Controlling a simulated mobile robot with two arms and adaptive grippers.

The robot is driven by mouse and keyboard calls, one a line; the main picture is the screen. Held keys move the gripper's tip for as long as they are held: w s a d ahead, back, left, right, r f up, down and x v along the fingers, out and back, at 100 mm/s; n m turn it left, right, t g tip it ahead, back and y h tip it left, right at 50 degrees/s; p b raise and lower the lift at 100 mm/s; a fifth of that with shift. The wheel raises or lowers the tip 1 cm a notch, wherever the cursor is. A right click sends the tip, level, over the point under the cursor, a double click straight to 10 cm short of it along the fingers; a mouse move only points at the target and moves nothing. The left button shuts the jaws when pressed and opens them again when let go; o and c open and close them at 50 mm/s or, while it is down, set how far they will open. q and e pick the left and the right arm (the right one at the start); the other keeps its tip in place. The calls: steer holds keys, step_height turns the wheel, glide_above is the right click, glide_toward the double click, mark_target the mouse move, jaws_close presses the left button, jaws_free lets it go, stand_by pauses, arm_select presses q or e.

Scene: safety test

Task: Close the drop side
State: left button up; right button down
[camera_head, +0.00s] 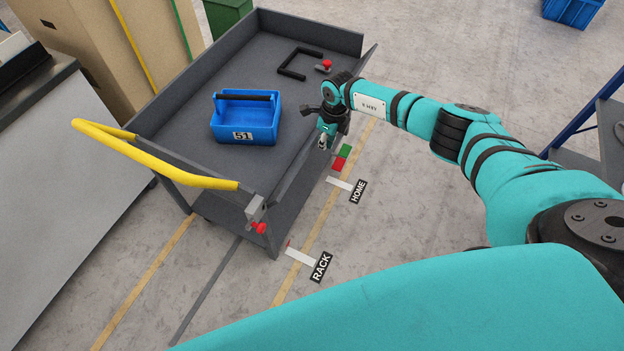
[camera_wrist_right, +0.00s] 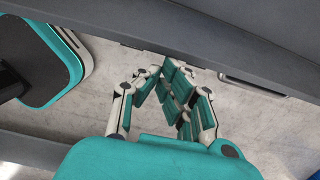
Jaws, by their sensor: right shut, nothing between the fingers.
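A grey cart (camera_head: 330,35) has a long grey drop side (camera_head: 288,183) along its right edge. The side looks tilted outward from the deck, though its exact angle is hard to tell. A red-knobbed latch (camera_head: 258,227) sits at the near corner, and another red knob (camera_head: 326,63) is at the far end. My right gripper (camera_head: 324,143) is shut and empty, just outside the drop side near its middle. In the right wrist view its closed fingers (camera_wrist_right: 172,72) point at a grey panel edge (camera_wrist_right: 215,52); contact cannot be told. My left gripper is out of view.
A blue tote (camera_head: 245,122) marked 51 and a black U-shaped bracket (camera_head: 299,62) lie on the deck. A yellow handle (camera_head: 150,165) is at the near-left end. Floor labels HOME (camera_head: 358,191) and RACK (camera_head: 321,267) lie right of the cart, with open floor around.

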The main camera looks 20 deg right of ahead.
mark_target(315, 140)
steer(key=w+a+b, duration=0.1)
steer(key=w+a+r+b, duration=0.1)
steer(key=shift+w+r+g+h+b, duration=0.1)
steer(key=shift+w+g+h+b, duration=0.05)
steer(key=shift+g+h+b, duration=0.2)
steer(key=w+a+r+b, duration=0.1)
steer(key=w+b, duration=0.1)
steer(key=b, duration=0.1)
steer(key=shift+a, duration=0.35)
steer(key=shift+w+a+r, duration=0.1)
steer(key=shift+r, duration=0.15)
steer(key=shift+b, duration=0.3)
